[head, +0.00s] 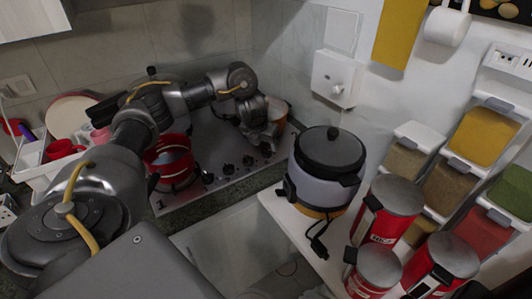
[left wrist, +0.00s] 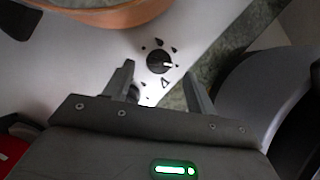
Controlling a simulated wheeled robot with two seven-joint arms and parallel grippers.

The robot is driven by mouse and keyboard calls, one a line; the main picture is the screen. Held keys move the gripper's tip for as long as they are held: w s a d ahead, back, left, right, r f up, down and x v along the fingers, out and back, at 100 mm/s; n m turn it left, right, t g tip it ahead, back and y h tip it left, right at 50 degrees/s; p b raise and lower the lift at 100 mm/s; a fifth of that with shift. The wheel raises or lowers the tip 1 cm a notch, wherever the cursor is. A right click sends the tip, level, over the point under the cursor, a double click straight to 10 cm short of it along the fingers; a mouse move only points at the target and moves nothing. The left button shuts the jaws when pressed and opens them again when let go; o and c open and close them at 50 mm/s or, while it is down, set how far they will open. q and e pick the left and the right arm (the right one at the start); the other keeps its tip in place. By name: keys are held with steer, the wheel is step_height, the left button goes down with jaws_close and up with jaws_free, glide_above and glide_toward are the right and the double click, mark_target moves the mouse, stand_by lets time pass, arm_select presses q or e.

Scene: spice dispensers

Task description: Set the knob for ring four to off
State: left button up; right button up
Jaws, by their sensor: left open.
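The stove (head: 225,190) has a row of dark knobs along its front edge. In the left wrist view, one round black knob (left wrist: 159,61) lies just beyond and between my fingertips. Its white pointer line points right, and dark drop-shaped marks and a triangle surround it. My left gripper (left wrist: 158,68) is open, with one finger on each side of the knob's near side. I cannot tell whether either finger touches it. Part of another knob (left wrist: 134,90) shows beside my left finger. In the head view the left gripper (head: 262,143) is over the right end of the knob row.
A red pot (head: 169,160) stands on the stove's left part. An orange-brown pot (head: 278,113) stands at the right back, close to my gripper. A rice cooker (head: 328,165) and red canisters (head: 397,200) stand on the right counter. A white rack with cups is at the left.

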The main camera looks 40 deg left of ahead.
mark_target(266, 150)
arm_select(q)
steer(key=shift+b+x, duration=0.6)
steer(key=shift+x, duration=1.4)
steer(key=shift+c, duration=0.4)
